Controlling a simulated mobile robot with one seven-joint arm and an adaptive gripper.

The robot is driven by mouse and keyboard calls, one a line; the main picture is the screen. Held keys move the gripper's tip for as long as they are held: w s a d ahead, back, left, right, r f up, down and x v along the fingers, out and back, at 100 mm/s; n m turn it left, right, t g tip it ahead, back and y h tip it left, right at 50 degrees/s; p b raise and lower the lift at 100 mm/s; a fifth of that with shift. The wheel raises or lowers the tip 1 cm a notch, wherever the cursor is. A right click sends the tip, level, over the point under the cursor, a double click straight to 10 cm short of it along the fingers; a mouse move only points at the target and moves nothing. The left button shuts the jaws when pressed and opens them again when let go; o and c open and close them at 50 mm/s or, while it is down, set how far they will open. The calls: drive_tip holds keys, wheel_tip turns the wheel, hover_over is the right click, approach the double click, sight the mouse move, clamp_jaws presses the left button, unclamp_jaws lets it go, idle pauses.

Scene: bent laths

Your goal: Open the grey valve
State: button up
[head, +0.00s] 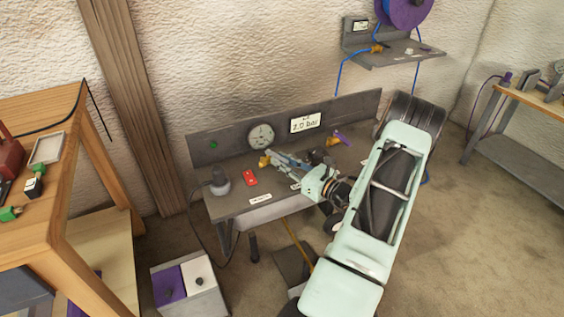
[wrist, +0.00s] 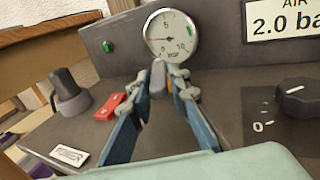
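The grey valve handle (wrist: 158,76) stands upright below the round gauge in the wrist view, with a bit of its yellow brass body showing beside it. In the head view the brass valve body (head: 264,161) sits at the bench's back left, and the handle is hard to make out there. My gripper (wrist: 162,82) reaches toward the back panel with one finger on each side of the handle. The fingers look apart, with a small gap beside the handle; I cannot tell whether either touches. In the head view my gripper (head: 279,158) is just right of the brass body.
The gauge (wrist: 171,35) and 2.0 bar sign (head: 306,122) are on the back panel. A red block (head: 250,177) and dark knob (wrist: 69,90) stand left; another dark knob (wrist: 297,95) is right. A purple-handled valve (head: 342,137) is farther right.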

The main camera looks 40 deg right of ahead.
drive_tip(key=shift+o, duration=1.2)
drive_tip(key=shift+s, duration=0.15)
drive_tip(key=s+d, duration=0.2)
drive_tip(key=s, duration=0.9)
drive_tip(key=shift+s, duration=0.3)
